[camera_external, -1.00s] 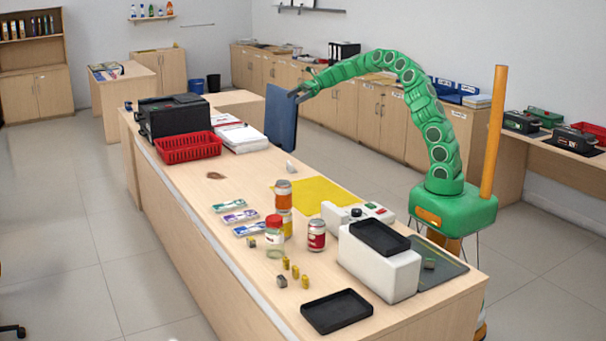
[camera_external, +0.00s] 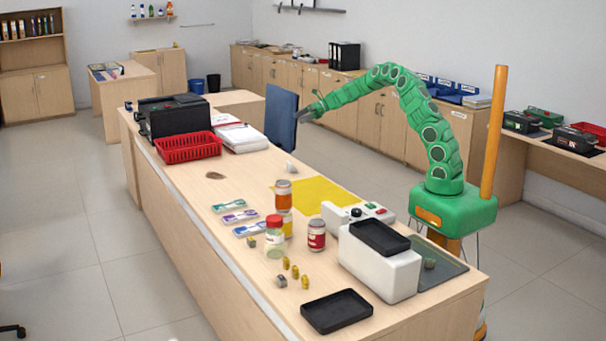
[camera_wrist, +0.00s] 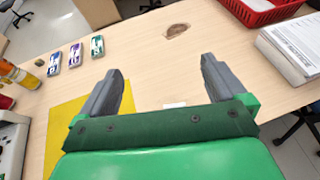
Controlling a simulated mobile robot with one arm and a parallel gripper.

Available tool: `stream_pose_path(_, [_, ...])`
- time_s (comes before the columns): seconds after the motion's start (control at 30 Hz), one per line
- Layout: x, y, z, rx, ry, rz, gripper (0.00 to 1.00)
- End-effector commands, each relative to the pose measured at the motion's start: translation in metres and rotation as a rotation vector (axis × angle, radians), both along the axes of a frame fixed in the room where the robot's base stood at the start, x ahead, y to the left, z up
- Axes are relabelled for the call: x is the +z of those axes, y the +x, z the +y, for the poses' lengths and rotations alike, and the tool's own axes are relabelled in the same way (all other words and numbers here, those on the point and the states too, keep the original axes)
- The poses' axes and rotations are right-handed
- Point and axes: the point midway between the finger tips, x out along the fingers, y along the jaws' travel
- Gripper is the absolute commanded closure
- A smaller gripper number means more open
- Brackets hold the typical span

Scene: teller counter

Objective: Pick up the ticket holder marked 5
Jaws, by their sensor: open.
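A small white upright piece (camera_external: 290,168) stands on the counter behind the yellow mat; it may be the ticket holder, but no number is readable. In the wrist view a white piece (camera_wrist: 175,105) shows low between my fingers, partly cut off by my gripper's body. My gripper (camera_wrist: 160,68) is open and empty, with its two grey fingers wide apart. In the external view my gripper (camera_external: 310,112) hangs above the counter's far edge, higher than the white piece and apart from it.
The yellow mat (camera_external: 318,193) lies on the counter (camera_external: 190,188). Jars and cans, including a red can (camera_external: 316,236), stand in front of it. Three banknote-like bundles (camera_external: 240,216) lie to the left. A red basket (camera_external: 188,147) and papers (camera_external: 242,138) are farther back, near a blue chair (camera_external: 281,118).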

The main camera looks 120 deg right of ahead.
Motion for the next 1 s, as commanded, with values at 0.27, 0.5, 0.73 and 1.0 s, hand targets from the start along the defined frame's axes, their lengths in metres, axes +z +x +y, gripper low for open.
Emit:
stream_pose_path(0.27, [-0.081,-0.001,0.0,-0.002,0.005,0.002,0.02])
stream_pose_path(0.5, [-0.162,-0.001,0.0,-0.001,0.007,0.004,0.02])
stream_pose_path(0.73, [-0.214,0.0,0.0,-0.001,0.004,0.003,0.02])
stream_pose_path(1.0, [-0.232,0.004,-0.001,0.0,0.0,0.002,0.02])
